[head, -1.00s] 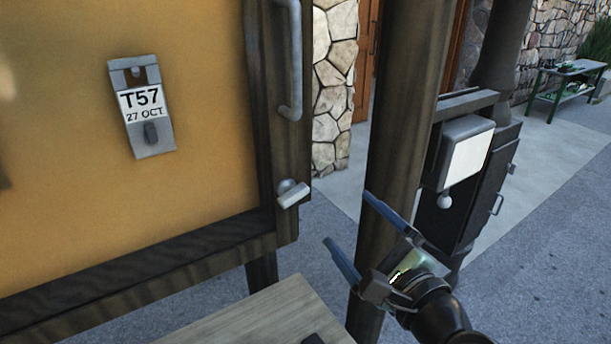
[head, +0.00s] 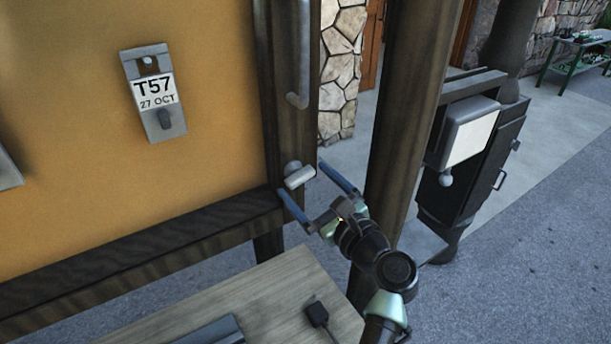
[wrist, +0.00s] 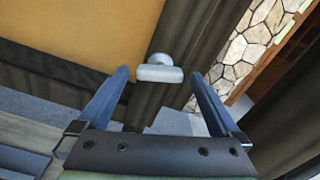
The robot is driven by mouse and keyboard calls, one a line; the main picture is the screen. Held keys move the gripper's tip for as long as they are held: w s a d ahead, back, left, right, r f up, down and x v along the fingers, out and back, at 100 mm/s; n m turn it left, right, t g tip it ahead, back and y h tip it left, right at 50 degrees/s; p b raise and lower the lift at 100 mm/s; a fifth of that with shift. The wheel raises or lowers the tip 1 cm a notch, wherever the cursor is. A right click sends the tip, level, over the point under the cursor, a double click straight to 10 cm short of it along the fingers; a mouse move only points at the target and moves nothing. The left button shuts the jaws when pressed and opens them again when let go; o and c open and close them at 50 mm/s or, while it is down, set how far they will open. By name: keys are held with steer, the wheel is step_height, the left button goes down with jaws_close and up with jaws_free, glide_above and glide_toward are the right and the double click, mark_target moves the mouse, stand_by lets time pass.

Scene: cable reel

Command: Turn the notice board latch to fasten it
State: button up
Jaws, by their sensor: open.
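The notice board (head: 70,90) has a yellow face and a dark wooden frame, and fills the left of the head view. Its latch (head: 299,177) is a pale grey bar on a round knob at the frame's lower right corner. My gripper (head: 320,189) is open and empty, just below and in front of the latch, with one blue finger toward each side of it. In the wrist view the latch (wrist: 160,73) appears between and beyond the open fingers (wrist: 158,88). I see no contact between fingers and latch.
A long handle (head: 302,60) is on the frame above the latch. A dark post (head: 400,120) stands close to the right of my gripper. A wooden tabletop (head: 270,290) with a small black item lies below. A dark cabinet (head: 470,190) stands beyond the post.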

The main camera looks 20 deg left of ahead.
steer(key=shift+w+a, duration=0.35)
steer(key=shift+a, duration=0.15)
steer(key=c, duration=1.3)
